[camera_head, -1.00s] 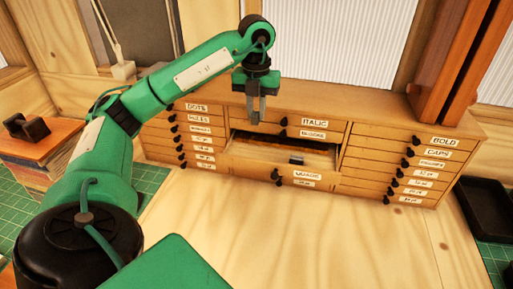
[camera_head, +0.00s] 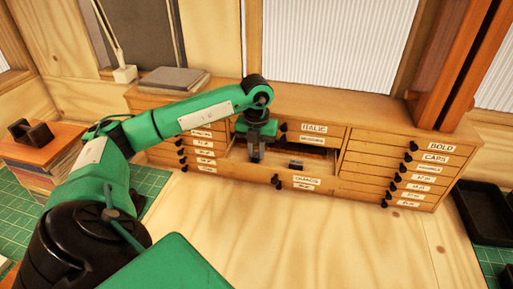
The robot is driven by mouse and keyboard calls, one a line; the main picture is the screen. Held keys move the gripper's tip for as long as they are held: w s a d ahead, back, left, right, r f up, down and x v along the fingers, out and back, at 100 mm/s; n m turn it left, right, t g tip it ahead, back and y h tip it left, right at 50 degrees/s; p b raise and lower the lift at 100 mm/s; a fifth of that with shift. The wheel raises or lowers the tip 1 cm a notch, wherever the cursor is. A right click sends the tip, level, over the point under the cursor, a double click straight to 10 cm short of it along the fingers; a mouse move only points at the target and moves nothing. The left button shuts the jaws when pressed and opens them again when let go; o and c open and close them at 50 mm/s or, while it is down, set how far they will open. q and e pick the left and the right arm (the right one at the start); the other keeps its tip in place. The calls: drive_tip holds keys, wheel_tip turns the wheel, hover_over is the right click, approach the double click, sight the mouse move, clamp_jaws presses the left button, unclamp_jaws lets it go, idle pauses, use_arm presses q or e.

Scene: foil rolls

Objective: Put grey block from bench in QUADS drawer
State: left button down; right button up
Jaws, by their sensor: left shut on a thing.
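The QUADS drawer (camera_head: 308,184) is pulled out from the middle of the wooden cabinet, and its inside shows from above. My left gripper (camera_head: 254,158) points down over the left part of the open drawer, with its fingertips at about the height of the drawer's opening. It is shut on the grey block, which is small and hard to tell apart from the grey fingers. Another small dark-grey piece (camera_head: 296,165) lies in the drawer to the right of the gripper. My right gripper is out of view.
The wooden cabinet (camera_head: 385,140) has closed drawers on both sides, with black knobs. Grey flat sheets (camera_head: 172,80) lie on its top left. A black tray (camera_head: 485,212) is at the right, and books (camera_head: 45,155) are stacked at the left. The bench (camera_head: 330,235) in front is clear.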

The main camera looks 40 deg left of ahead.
use_arm(q)
drive_tip(key=shift+f, duration=0.2)
drive_tip(key=c, duration=1.3)
unclamp_jaws()
drive_tip(key=shift+c, duration=0.2)
drive_tip(key=shift+r, duration=0.1)
